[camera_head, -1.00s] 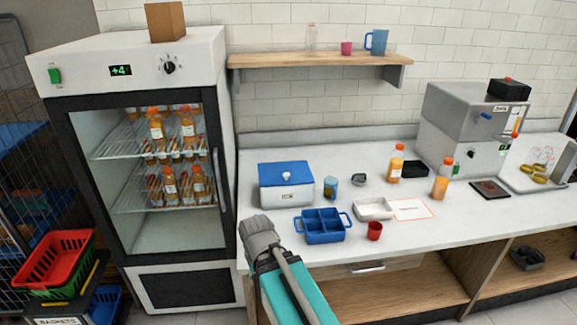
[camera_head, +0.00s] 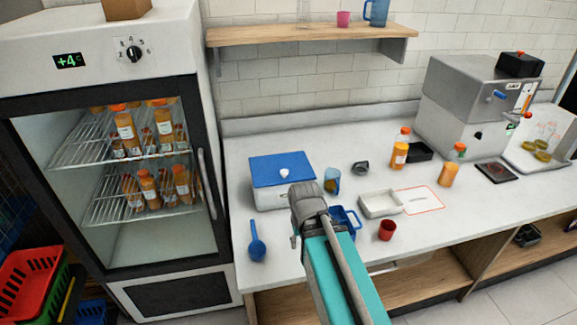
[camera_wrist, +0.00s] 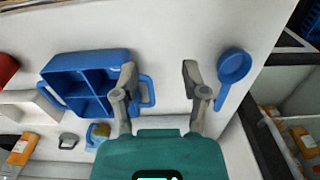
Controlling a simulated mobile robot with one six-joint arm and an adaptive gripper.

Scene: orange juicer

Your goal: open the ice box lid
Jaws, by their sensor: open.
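The ice box (camera_head: 268,200) is a white box on the counter, right of the fridge, in the head view. Its blue lid (camera_head: 262,167) with a white knob (camera_head: 284,172) lies shut on top. My arm's grey wrist part overlaps the box's front right corner in that view, and the fingers are not clear there. In the wrist view my gripper (camera_wrist: 158,82) is open, pointing down over bare counter, with nothing between the fingers. It is between the blue divided tray (camera_wrist: 75,88) and the blue scoop (camera_wrist: 233,66). I cannot make out the lid in the wrist view.
A blue cup (camera_head: 332,180) stands close right of the ice box. A white tray (camera_head: 381,205), a red cup (camera_head: 386,230) and juice bottles (camera_head: 400,155) are farther right. The fridge (camera_head: 110,200) stands on the left. A wooden shelf (camera_head: 310,35) hangs above the counter.

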